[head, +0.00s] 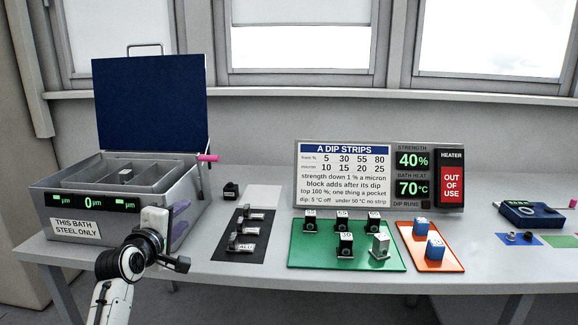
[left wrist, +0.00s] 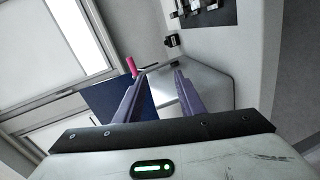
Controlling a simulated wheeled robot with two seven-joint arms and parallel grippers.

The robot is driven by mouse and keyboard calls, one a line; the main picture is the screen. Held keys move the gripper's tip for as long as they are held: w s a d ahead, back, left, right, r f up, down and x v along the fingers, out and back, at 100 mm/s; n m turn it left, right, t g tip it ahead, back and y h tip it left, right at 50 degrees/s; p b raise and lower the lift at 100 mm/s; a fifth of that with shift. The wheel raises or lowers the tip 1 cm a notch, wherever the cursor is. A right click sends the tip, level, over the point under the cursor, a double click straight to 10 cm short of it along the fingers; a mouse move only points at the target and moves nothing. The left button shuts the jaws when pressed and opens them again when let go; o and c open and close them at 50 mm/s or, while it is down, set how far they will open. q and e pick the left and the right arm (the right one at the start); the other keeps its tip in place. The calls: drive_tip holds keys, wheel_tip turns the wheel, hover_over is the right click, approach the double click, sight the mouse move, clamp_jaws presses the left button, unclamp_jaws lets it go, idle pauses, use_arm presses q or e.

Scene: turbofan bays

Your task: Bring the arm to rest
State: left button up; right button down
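My left arm (head: 112,290) rises from the bottom left in the head view. Its gripper (head: 184,221) is in front of the right part of the steel bath (head: 185,200). In the left wrist view the two purple fingers (left wrist: 159,74) stand apart with nothing between them. The bath's grey side and blue lid (left wrist: 105,97) show beyond the fingers. The lid (head: 150,100) stands open. My right gripper is not in view.
A dark mat (head: 228,248) with several small metal blocks lies right of the bath. Further right are a green tray (head: 300,262), an orange tray (head: 410,262), a sign panel (head: 345,175) and a blue device (head: 530,215). The table front edge lies below.

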use_arm(q)
drive_tip(key=s+d+f+m+g, duration=0.1)
drive_tip(key=s+f+m, duration=0.2)
drive_tip(key=s+f, duration=0.35)
drive_tip(key=s+f+m+g, duration=0.1)
drive_tip(key=s+f+m, duration=0.15)
drive_tip(key=f, duration=0.75)
drive_tip(key=s+d+f+m+g, duration=0.1)
drive_tip(key=s+d+f+m, duration=0.1)
drive_tip(key=s+f+m, duration=0.2)
drive_tip(key=s+d+f+m+g, duration=0.2)
drive_tip(key=s+f, duration=0.7)
drive_tip(key=s, duration=1.1)
drive_tip(key=s+d+f+m+g+h, duration=0.1)
drive_tip(key=s+d+f+m, duration=0.3)
drive_tip(key=s, duration=0.8)
wheel_tip(320, 180, down, 4)
drive_tip(key=shift+s+d+r+m+g, duration=0.15)
drive_tip(key=shift+s+m+g, duration=0.2)
drive_tip(key=shift+m+g, duration=0.45)
